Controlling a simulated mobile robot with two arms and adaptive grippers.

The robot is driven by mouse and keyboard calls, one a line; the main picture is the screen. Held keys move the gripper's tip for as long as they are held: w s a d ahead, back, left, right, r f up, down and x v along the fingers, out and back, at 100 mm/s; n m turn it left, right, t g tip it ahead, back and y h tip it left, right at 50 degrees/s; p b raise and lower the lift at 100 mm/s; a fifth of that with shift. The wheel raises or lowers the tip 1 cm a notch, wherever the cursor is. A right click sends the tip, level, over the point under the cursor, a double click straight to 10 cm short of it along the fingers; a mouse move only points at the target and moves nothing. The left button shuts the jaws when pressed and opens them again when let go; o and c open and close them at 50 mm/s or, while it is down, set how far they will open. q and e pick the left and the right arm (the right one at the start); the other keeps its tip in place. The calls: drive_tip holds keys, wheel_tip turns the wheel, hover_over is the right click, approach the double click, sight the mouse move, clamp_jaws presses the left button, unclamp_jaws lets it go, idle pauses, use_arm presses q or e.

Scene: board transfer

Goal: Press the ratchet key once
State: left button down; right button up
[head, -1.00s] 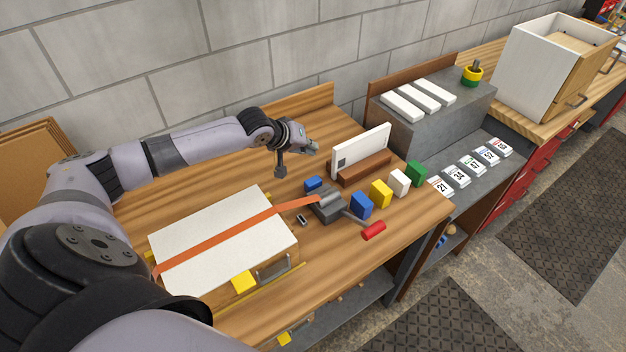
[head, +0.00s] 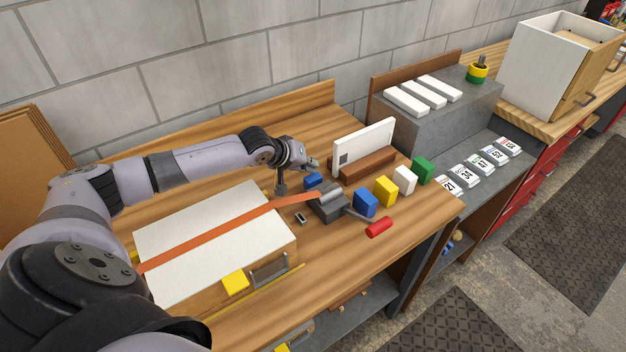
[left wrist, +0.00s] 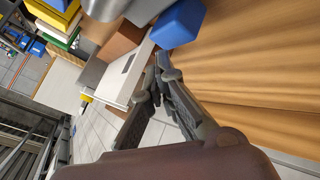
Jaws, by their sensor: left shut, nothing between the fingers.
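The ratchet (head: 330,208) is a grey metal block on the wooden bench, with a lever ending in a red grip (head: 379,227). An orange strap (head: 235,228) runs from it across a white-topped box (head: 170,235). A small blue block (head: 313,180) sits just behind the ratchet; I cannot tell for sure that it is the key. My left gripper (head: 313,164) is shut and empty, just above and behind that block. In the left wrist view the closed fingertips (left wrist: 160,68) are close to a blue block (left wrist: 179,23), seemingly apart from it. My right gripper is not in view.
A white panel (head: 364,143) stands in a wooden holder (head: 368,166) to the right of the gripper. Blue (head: 365,204), yellow (head: 386,191), white (head: 404,180) and green (head: 423,170) blocks line the bench's right side. Bare bench lies behind the box.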

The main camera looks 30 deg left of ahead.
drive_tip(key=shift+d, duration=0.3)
use_arm(q)
drive_tip(key=shift+f, duration=0.2)
idle(0.9)
drive_tip(key=shift+f, duration=0.25)
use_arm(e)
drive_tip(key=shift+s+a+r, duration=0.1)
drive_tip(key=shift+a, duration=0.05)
use_arm(q)
drive_tip(key=shift+f, duration=0.9)
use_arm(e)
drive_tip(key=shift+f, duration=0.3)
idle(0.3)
use_arm(q)
drive_tip(key=shift+r, duration=0.1)
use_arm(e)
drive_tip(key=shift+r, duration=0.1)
use_arm(q)
drive_tip(key=shift+r+p, duration=1.2)
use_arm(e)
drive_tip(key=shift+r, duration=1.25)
